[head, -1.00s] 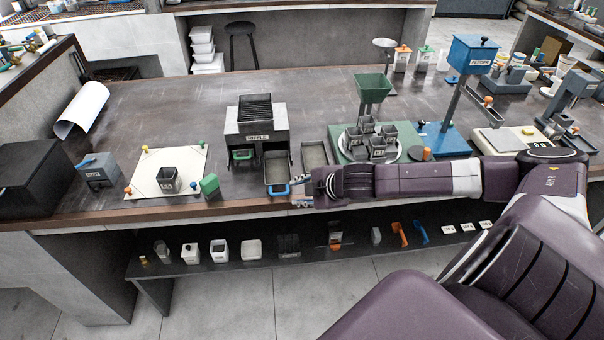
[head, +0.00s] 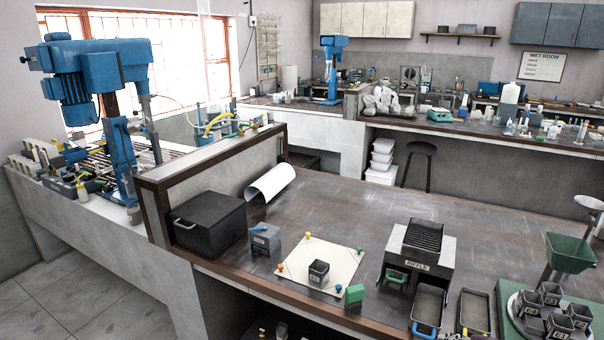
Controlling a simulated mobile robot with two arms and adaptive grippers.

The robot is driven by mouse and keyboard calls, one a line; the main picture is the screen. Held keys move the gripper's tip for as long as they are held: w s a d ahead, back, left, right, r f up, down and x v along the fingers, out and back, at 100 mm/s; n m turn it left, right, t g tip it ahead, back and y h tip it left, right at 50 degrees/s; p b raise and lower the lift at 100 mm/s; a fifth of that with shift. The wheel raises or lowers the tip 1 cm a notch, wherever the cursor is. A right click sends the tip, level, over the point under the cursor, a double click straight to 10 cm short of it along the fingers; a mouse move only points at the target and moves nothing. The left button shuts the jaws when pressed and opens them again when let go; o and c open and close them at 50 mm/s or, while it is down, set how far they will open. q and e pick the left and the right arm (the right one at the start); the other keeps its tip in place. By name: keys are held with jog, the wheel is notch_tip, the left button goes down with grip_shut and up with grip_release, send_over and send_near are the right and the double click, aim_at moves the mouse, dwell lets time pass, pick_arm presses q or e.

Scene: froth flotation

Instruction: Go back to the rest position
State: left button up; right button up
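Neither of my grippers shows in the head view now, and none of my arm links are in the picture. The dark workbench (head: 330,203) lies in front of me. On it, a small dark cup (head: 318,273) stands on a white sheet (head: 335,251) with coloured knobs at its corners. The riffle box (head: 417,255) stands to the right, with a dark pan (head: 430,306) with a blue handle in front and a second pan (head: 474,312) beside it. A green funnel (head: 570,252) stands above several dark cups at the right edge.
A black box (head: 207,222), a grey-blue container (head: 265,239) and a curled paper sheet (head: 271,182) sit at the bench's left end. A green block (head: 355,293) lies near the front edge. A blue machine (head: 110,100) stands far left. A stool (head: 418,162) stands behind. The bench's middle is clear.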

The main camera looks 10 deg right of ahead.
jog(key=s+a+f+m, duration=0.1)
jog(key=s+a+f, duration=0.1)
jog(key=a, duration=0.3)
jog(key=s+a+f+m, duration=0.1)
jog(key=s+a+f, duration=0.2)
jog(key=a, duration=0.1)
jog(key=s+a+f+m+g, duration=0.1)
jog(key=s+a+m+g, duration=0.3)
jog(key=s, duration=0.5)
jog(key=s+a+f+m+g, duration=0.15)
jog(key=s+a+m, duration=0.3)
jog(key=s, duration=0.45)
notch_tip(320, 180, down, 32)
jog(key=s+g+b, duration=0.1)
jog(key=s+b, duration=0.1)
jog(key=b, duration=0.3)
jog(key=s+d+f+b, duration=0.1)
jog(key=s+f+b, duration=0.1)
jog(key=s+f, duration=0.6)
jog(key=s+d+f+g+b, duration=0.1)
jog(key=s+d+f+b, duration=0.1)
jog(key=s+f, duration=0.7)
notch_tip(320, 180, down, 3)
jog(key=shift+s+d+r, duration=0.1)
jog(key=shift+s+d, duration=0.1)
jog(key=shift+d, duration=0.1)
